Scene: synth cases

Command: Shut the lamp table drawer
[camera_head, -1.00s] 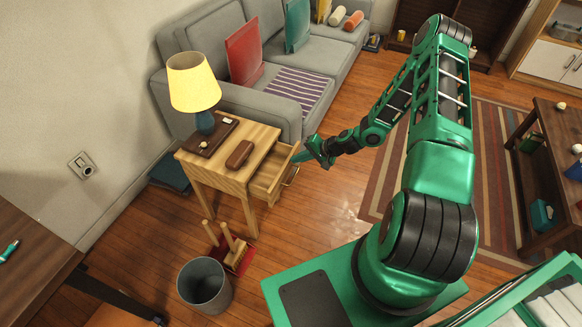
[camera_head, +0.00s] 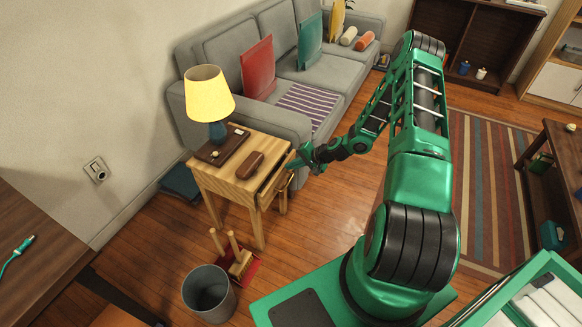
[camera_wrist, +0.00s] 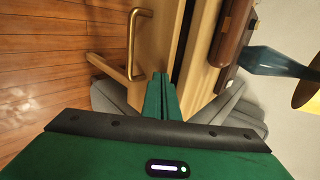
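The lamp table (camera_head: 211,176) is light wood and stands beside the sofa's near end. Its drawer (camera_head: 275,187) is almost in, with a narrow dark gap along its top edge. In the wrist view the drawer front (camera_wrist: 166,35) carries a brass handle (camera_wrist: 137,42), and the dark gap lies between it and the tabletop. My gripper (camera_head: 297,161) is at the drawer front's far end. Its green fingers (camera_wrist: 161,78) are together with nothing visible between them. Their tips lie over the drawer front, beside the handle; I cannot tell whether they touch it.
On the tabletop stand a yellow-shaded lamp (camera_head: 209,95) and a brown case (camera_head: 250,165). The sofa (camera_head: 333,75) is close behind my gripper. Floor right of the table is clear.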

